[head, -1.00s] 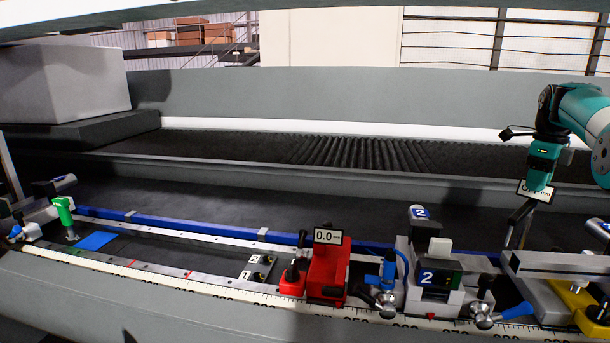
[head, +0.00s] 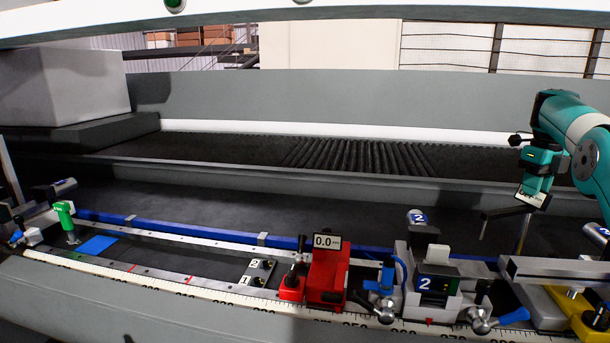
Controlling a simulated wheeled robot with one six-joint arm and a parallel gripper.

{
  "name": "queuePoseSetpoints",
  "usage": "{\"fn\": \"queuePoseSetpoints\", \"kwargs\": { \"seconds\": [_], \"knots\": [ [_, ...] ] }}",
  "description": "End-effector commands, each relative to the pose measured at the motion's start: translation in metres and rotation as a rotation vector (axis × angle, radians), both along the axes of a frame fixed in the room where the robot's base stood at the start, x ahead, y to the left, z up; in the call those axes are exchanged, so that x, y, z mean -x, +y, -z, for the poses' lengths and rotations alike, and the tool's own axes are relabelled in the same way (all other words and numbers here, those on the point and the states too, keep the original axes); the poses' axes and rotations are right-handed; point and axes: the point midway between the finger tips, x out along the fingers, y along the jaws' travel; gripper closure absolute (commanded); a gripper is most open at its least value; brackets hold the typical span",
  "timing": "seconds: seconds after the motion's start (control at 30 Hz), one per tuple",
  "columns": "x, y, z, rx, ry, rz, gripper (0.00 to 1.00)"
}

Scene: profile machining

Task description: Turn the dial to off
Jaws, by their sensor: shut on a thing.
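A small white digital readout (head: 531,196), tilted, is at the tip of my gripper (head: 538,186) on the right. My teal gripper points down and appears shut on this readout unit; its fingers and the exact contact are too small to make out. A dark bar (head: 508,212) extends left from just under the readout, above a thin upright post (head: 522,236). I cannot tell for sure whether this unit is the dial. No off mark is legible.
A plate marked 1 and 2 (head: 257,272) and a green-handled clamp (head: 65,217) are farther left. The dark bed behind is clear.

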Motion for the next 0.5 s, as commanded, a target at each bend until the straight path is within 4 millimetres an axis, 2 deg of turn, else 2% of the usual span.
{"fn": "queuePoseSetpoints", "kwargs": {
  "seconds": [0.13, 0.5],
  "knots": [
    [-0.0009, -0.0012, -0.0020, 0.005, -0.005, 0.040, 1.00],
    [-0.0008, -0.0020, -0.0025, 0.005, -0.006, 0.374, 1.00]
  ]
}}
